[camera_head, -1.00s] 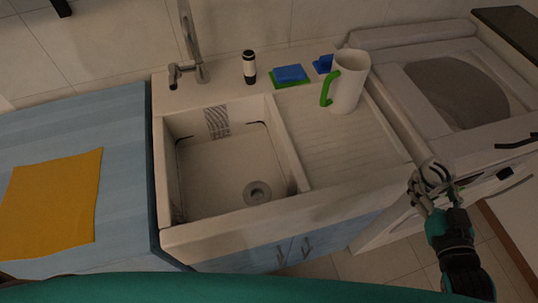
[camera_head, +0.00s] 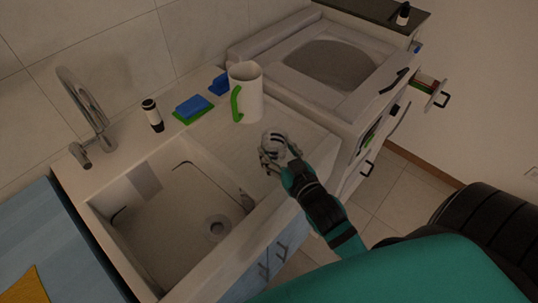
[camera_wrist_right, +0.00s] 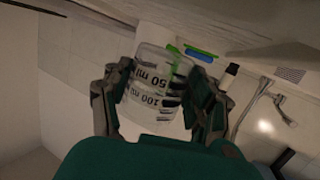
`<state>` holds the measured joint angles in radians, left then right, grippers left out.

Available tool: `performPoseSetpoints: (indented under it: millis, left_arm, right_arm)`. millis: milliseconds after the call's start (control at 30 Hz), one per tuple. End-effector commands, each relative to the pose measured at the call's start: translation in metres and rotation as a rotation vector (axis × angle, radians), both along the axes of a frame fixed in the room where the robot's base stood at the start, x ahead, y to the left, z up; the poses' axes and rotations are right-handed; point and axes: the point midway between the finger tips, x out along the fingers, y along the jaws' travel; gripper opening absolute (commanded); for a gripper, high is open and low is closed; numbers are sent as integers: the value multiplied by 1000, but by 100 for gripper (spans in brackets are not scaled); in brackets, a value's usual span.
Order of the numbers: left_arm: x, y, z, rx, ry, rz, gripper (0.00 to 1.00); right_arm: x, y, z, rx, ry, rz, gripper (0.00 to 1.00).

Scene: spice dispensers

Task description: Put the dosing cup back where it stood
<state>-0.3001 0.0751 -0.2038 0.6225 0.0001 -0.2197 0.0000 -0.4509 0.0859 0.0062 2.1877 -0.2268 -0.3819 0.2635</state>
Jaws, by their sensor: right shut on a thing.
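The dosing cup (camera_wrist_right: 156,84) is clear, with 50 ml and 100 ml marks, and sits between the fingers in the right wrist view. In the head view, the cup (camera_head: 273,139) is small and partly covered by the fingers. My right gripper (camera_head: 274,154) is shut on it over the sink's ribbed drainboard, in front of the white pitcher. It also shows in the right wrist view (camera_wrist_right: 158,98). I cannot tell whether the cup touches the drainboard. My left gripper is in neither view.
The white pitcher (camera_head: 248,103) with a green handle stands on the drainboard. A blue sponge (camera_head: 192,106), another blue item (camera_head: 220,84) and a black-and-white bottle (camera_head: 152,115) stand along the back. The sink basin (camera_head: 190,215) is left. An open drawer (camera_head: 430,92) juts out at right.

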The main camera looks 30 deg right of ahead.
Motion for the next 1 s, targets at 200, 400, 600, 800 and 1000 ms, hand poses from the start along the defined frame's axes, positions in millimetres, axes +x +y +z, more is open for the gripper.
performPoseSetpoints:
  millis: [200, 400, 600, 800, 1000]
  left_arm:
    - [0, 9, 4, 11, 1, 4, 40]
    - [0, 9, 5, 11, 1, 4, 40]
    - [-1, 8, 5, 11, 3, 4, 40]
    - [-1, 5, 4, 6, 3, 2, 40]
    - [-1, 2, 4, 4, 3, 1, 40]
  right_arm:
    - [17, 14, -3, 1, 0, 0, 18]
    - [17, 14, -29, 0, 2, -1, 18]
    - [17, 14, -38, 0, -1, -1, 18]
    - [17, 14, -39, 0, 0, 0, 18]
    - [16, 14, -41, 0, 1, 0, 76]
